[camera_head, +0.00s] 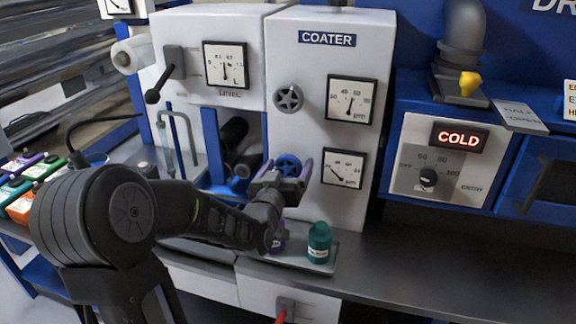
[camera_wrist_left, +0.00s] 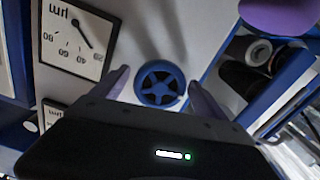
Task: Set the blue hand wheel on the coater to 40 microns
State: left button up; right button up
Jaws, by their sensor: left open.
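The blue hand wheel (camera_head: 288,165) is on the lower front of the white coater (camera_head: 310,60). It also shows, spoked, in the left wrist view (camera_wrist_left: 160,83). The gauge in microns (camera_head: 343,167) to its right shows upside down in the wrist view (camera_wrist_left: 75,40); its needle appears near 20. My left gripper (camera_head: 287,171) is open in front of the blue wheel. Its purple fingers lie on either side of the wheel in the wrist view; I cannot tell whether they touch it. My right gripper is not in view.
A grey hand wheel (camera_head: 288,98) and another gauge (camera_head: 351,100) sit above. A teal bottle (camera_head: 319,242) and a partly hidden purple bottle (camera_head: 279,240) stand on a tray below my left gripper. The bench to the right is clear. The heater panel reads COLD (camera_head: 459,137).

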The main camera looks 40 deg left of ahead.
pick_arm(q)
jog(key=c, duration=1.4)
